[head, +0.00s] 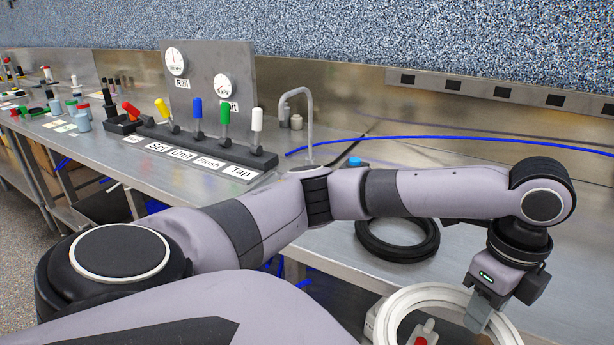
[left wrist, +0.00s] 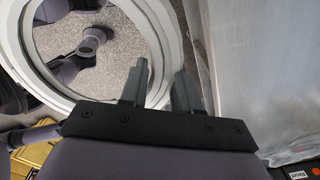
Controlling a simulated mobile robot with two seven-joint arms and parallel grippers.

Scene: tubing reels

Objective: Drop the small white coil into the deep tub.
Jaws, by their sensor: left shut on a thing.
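The white coil (head: 430,293) is at the lower right of the head view, partly cut off by the bottom edge. My left gripper (head: 478,318) points down at its right side and is shut on its rim. In the left wrist view the coil (left wrist: 172,35) is a large pale ring, and the fingers of my left gripper (left wrist: 160,78) sit on either side of its band. Floor and parts of my own body show through the ring. I cannot make out the deep tub in either view. My right gripper is not in view.
A black coil (head: 398,252) lies flat on the steel bench behind my left arm. A lever panel (head: 205,135) and a bent tap (head: 309,115) stand farther back. A blue tube (head: 450,142) runs along the back.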

